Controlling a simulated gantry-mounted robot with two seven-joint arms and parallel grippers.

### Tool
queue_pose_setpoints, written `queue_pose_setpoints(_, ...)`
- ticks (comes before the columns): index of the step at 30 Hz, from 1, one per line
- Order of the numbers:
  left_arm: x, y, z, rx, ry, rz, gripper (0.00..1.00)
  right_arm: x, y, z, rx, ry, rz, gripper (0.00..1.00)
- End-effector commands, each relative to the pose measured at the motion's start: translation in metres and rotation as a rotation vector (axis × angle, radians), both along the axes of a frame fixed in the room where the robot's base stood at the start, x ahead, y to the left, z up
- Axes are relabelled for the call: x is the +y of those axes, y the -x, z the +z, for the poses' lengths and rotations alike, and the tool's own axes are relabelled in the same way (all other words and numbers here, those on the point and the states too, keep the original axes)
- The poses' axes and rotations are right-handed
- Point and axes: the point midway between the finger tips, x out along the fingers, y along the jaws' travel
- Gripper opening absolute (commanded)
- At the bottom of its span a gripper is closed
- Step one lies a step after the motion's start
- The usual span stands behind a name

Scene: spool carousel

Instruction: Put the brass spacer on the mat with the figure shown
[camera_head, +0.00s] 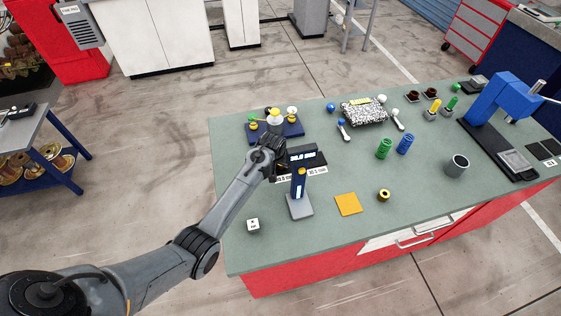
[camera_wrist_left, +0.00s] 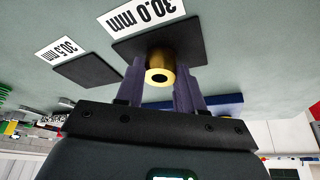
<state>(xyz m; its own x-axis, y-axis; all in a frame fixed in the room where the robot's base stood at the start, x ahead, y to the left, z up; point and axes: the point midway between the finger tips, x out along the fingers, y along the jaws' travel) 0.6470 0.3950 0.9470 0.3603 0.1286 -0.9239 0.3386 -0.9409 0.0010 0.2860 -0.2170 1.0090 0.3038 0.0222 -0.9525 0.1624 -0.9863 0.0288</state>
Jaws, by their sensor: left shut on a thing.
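My left gripper (camera_head: 278,148) is shut on the brass spacer (camera_wrist_left: 160,76), a short hollow cylinder, shown between its fingers (camera_wrist_left: 160,88) in the left wrist view. The spacer is over the black mat (camera_wrist_left: 128,50) with the 30.0 mm card (camera_wrist_left: 146,14); I cannot tell whether it touches. Another black mat (camera_wrist_left: 88,70) with the 30.5 mm card (camera_wrist_left: 62,50) lies beside it. In the head view, a blue gauge stand (camera_head: 299,186) with a dark display (camera_head: 301,156) stands in front; its digits are too small to read surely. My right gripper is not in view.
A blue tray (camera_head: 291,130) with knobbed pieces is behind the gripper. Green (camera_head: 384,148) and blue (camera_head: 405,144) cylinders stand mid-table.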

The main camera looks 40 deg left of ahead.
Motion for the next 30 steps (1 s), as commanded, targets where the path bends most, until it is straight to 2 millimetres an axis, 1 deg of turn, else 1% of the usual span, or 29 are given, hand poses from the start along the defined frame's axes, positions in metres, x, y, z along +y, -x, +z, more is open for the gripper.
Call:
queue_pose_setpoints(7,0.000,0.000,-0.002,0.000,0.000,0.000,0.00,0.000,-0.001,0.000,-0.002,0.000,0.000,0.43)
queue_pose_setpoints(8,0.000,0.000,-0.003,0.001,0.000,0.000,0.39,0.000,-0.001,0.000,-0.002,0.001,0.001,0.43)
queue_pose_setpoints(12,0.000,0.000,-0.003,0.000,0.000,0.000,0.60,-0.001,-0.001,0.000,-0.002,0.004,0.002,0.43)
queue_pose_setpoints(13,0.000,0.000,-0.002,0.000,0.000,0.000,0.63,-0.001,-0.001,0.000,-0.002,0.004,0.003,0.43)
queue_pose_setpoints(23,0.000,0.000,0.000,-0.001,0.000,0.000,0.63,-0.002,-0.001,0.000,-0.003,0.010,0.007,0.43)
queue_pose_setpoints(26,0.000,0.001,0.006,-0.002,-0.001,0.000,0.63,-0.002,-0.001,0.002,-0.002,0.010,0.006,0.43)
queue_pose_setpoints(30,-0.003,0.008,0.021,-0.002,-0.001,0.000,0.63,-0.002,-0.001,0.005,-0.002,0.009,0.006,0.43)
